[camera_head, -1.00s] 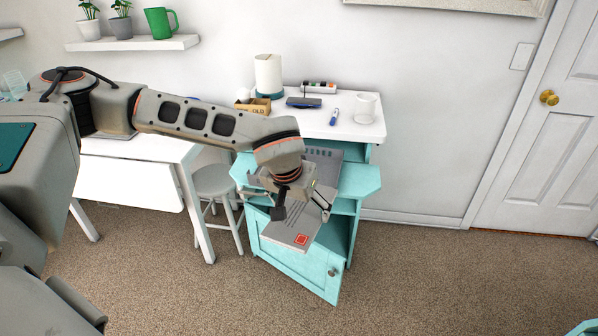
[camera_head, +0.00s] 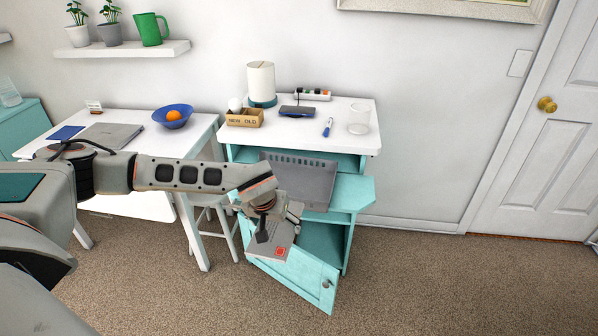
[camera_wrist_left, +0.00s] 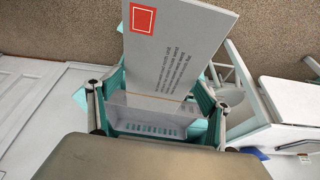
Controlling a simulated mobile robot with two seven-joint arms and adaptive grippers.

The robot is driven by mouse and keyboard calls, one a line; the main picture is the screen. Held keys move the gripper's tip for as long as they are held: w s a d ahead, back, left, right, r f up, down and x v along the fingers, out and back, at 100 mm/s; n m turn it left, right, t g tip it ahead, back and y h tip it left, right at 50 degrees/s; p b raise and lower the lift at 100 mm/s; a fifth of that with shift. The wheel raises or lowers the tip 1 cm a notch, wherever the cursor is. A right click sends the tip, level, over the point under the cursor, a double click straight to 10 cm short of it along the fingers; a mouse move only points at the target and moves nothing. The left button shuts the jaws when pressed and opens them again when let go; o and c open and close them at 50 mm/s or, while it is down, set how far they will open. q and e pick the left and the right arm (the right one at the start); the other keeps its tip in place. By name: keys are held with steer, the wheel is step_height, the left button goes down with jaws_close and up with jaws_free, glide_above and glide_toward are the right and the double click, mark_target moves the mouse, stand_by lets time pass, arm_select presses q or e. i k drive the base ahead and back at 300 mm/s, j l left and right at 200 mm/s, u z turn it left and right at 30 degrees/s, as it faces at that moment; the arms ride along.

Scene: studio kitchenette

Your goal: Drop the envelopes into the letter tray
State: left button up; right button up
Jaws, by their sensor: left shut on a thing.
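My left gripper (camera_head: 279,228) is shut on the envelopes (camera_head: 268,250), a flat whitish bundle with a red square stamp. It holds them tilted in front of the teal cabinet, above its open door. In the left wrist view the envelopes (camera_wrist_left: 180,45) show the stamp, lines of print and a thin band across them. The grey letter tray (camera_head: 305,180), with a row of slots in its wall, sits on the cabinet's pull-out shelf, behind and above the envelopes. The tray also shows in the left wrist view (camera_wrist_left: 150,126), partly hidden by the bundle. My right gripper is out of view.
The teal cabinet (camera_head: 355,192) has its door (camera_head: 300,275) swung open at the front. A stool (camera_head: 210,215) and white table stand left.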

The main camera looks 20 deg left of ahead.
mark_target(299, 186)
steer(key=i+j, duration=0.15)
steer(key=i, duration=0.4)
steer(key=i+j+u, duration=0.1)
steer(key=i, duration=0.4)
